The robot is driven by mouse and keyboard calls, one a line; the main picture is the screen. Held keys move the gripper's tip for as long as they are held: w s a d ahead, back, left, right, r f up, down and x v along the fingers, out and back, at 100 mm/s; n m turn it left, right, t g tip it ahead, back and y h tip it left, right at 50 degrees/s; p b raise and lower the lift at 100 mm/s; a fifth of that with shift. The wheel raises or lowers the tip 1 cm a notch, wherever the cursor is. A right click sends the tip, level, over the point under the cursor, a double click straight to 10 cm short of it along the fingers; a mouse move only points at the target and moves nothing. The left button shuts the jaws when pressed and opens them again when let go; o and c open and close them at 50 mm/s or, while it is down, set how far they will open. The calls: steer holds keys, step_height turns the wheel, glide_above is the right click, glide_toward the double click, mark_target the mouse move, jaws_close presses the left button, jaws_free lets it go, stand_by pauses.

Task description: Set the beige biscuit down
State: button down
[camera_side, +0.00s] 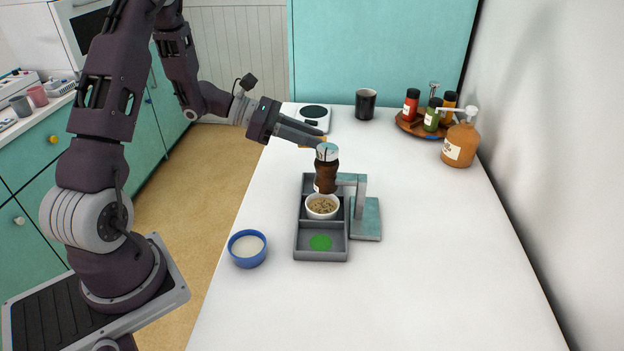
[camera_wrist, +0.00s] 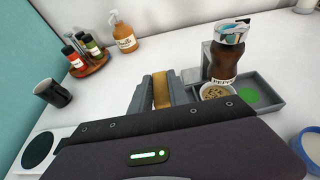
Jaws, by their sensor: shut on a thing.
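My gripper (camera_side: 318,141) is shut on a tan, beige-to-orange biscuit (camera_wrist: 162,88), which shows between the two fingers in the wrist view. In the side view the fingers reach in from the left, and only a small tan bit shows near their tips. They overlap the lid of a brown pepper jar (camera_side: 325,175) there; in the wrist view the jar (camera_wrist: 224,62) stands apart, to the right of the fingers. The grey divided tray (camera_side: 298,243) lies below on the white counter. Its front compartment has a green spot (camera_side: 320,242).
A white bowl of brown bits (camera_side: 322,206) sits in the tray, beside a grey-teal stand (camera_side: 366,218). A blue bowl (camera_side: 248,250) is to the left. A black mug (camera_side: 365,104), bottles on a brown round tray (camera_side: 405,126) and a pump bottle (camera_side: 460,146) stand behind. The right counter is clear.

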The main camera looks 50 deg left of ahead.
steer(key=d+f, duration=0.1)
steer(key=d, duration=0.3)
glide_toward(342, 190)
steer(key=x, duration=0.4)
steer(key=shift+w+d+r, duration=0.1)
steer(key=shift+d+r, duration=0.1)
steer(key=shift+d, duration=0.2)
steer(key=shift+f, duration=0.15)
steer(key=c, duration=1.5)
jaws_free()
steer(key=shift+c, duration=0.2)
